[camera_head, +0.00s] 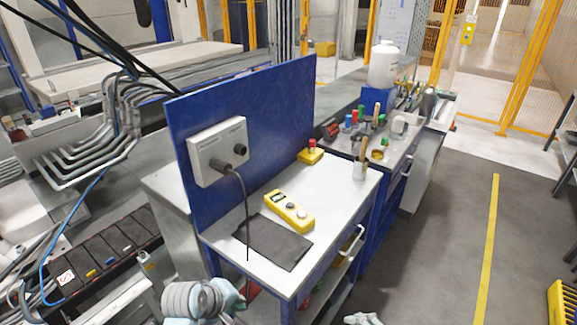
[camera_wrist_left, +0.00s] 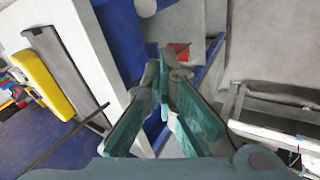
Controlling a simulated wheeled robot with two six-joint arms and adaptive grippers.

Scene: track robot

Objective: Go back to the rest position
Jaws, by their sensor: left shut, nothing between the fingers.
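My left gripper (camera_head: 236,301) is low in the head view, in front of the workbench's near left corner. In the left wrist view its teal-padded fingers (camera_wrist_left: 163,66) come together at the tips, shut and empty. A small pale part of my right gripper (camera_head: 362,319) shows at the bottom edge of the head view; its fingers cannot be made out. The box also shows at the left of the left wrist view (camera_wrist_left: 42,82), apart from the fingers.
The white-topped bench (camera_head: 333,191) has a blue back panel (camera_head: 250,100) with a grey socket box (camera_head: 218,150) and hanging cable. A yellow emergency-stop box (camera_head: 310,155) stands on it. A track with dark plates (camera_head: 105,258) lies left.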

